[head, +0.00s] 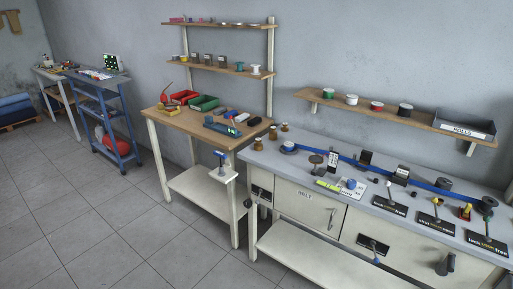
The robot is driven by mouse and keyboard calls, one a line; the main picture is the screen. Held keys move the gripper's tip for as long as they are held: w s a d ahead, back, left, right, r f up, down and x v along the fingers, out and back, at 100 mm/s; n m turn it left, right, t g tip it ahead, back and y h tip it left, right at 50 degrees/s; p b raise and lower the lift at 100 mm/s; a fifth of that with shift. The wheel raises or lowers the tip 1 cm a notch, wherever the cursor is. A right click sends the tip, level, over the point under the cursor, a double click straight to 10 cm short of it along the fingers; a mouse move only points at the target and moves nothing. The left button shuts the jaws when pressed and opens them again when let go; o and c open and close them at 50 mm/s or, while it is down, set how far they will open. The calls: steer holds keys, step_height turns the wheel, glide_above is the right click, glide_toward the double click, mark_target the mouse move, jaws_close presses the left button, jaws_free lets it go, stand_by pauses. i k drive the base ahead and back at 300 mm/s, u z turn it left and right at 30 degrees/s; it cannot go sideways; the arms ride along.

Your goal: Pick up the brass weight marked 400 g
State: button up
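Three small brass-coloured pieces that look like weights stand upright at the left end of the grey bench top. The nearest brass weight (258,144) is close to the bench's left edge. The middle brass weight (272,132) and the far brass weight (284,127) stand behind it, towards the wall. Their markings are too small to read, so I cannot tell which one is 400 g. My gripper is not in view.
Open tiled floor (110,225) lies in front.

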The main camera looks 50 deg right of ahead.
mark_target(258, 146)
steer(key=z, duration=0.05)
steer(key=i, duration=0.95)
steer(key=u, duration=0.05)
